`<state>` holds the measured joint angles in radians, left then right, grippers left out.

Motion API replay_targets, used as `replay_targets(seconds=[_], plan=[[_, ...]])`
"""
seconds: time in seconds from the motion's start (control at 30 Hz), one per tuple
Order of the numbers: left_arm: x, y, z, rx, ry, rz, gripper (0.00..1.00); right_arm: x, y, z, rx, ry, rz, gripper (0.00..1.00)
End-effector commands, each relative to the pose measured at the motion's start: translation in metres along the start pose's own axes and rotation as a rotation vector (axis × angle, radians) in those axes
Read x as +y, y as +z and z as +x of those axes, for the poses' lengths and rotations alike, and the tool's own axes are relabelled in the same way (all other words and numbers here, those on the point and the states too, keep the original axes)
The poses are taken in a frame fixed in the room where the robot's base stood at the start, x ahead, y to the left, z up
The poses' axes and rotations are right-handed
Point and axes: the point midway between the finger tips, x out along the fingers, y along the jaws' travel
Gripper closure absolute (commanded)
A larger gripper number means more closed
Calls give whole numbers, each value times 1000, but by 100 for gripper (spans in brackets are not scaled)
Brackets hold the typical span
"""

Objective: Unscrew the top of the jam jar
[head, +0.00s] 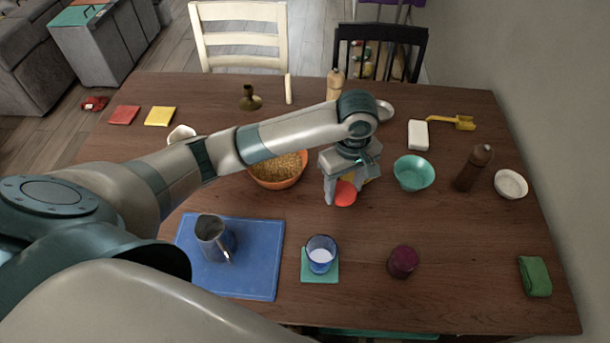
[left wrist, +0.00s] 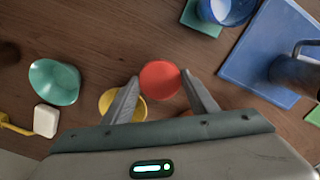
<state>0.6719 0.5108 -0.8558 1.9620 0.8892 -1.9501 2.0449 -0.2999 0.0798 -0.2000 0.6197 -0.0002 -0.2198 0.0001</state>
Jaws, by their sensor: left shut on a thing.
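My left gripper (head: 343,194) reaches down over the middle of the table, fingers pointing down. It is shut on a round red lid (head: 345,195). In the left wrist view the lid (left wrist: 160,78) sits between the two fingertips (left wrist: 160,90). A small dark purple jar (head: 403,262), which looks like the jam jar, stands on the table below and right of the gripper, apart from it. My right gripper is not in view.
A yellow thing (left wrist: 128,104) lies beside the lid, partly hidden by a finger. An orange bowl of cereal (head: 280,183) is left, a teal bowl (head: 414,173) right. A blue glass (head: 321,254) stands near the jar, and a metal jug (head: 213,238) on the blue mat (head: 262,262).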

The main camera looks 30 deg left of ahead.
Motion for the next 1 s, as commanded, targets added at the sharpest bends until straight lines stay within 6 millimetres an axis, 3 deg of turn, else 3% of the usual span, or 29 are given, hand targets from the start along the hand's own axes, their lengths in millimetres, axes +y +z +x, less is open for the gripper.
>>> replay_targets(seconds=[0.53, 0.7, 1.0], plan=[[-25, -90, 54, 1, -4, -2, 74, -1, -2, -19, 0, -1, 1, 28], [-27, -103, 63, 0, -1, 1, 74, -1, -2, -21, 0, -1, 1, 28], [-27, -104, 64, 0, 0, 1, 74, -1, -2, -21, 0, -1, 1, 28]])
